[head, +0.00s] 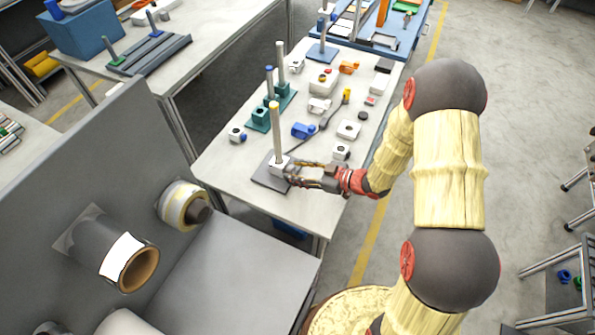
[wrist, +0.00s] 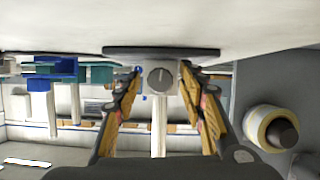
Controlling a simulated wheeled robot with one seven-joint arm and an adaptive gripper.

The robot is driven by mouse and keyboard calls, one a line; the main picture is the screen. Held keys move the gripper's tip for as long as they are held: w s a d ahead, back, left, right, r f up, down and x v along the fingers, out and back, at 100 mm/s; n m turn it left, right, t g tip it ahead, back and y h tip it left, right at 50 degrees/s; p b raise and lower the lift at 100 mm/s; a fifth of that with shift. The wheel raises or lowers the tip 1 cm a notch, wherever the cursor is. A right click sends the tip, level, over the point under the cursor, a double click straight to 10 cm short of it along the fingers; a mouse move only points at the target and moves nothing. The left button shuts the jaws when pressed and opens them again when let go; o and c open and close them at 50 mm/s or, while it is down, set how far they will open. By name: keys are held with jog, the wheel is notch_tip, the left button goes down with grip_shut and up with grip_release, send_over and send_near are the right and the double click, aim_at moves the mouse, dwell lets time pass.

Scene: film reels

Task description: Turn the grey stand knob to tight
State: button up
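The grey stand is a dark flat base (head: 265,181) with a pale block (head: 277,167) and an upright pale post (head: 275,135) with a yellow tip, at the table's near end. In the wrist view the stand appears upside down. Its round grey knob (wrist: 160,79) sits on the pale block's face, with a light mark pointing toward the base plate (wrist: 160,51). My gripper (wrist: 163,75) is open, with one finger on each side of the knob. I cannot tell whether either finger touches the block. In the head view my gripper (head: 290,171) hides the knob.
Teal stands (head: 261,119), a blue clamp (head: 303,130), a white block with blue knob (head: 236,134) and several small parts lie farther along the white table (head: 222,165). A grey panel with rolls (head: 184,205) stands at the left front.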

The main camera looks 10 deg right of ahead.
grip_shut()
dwell(0.3)
jog(key=shift+p, duration=0.4)
jog(key=p, duration=0.2)
jog(key=m+g+p, duration=0.1)
jog(key=p, duration=0.1)
jog(key=shift+d+r+m+y, duration=0.1)
jog(key=shift+r+m+y, duration=0.1)
jog(key=shift+m+y, duration=0.1)
jog(key=m+g+y+p, duration=0.1)
jog(key=m+p, duration=0.1)
jog(key=p, duration=0.2)
jog(key=shift+w+f, duration=0.1)
jog(key=shift+f, duration=0.1)
jog(key=shift+m, duration=0.3)
jog(key=shift+o, duration=0.7)
grip_release()
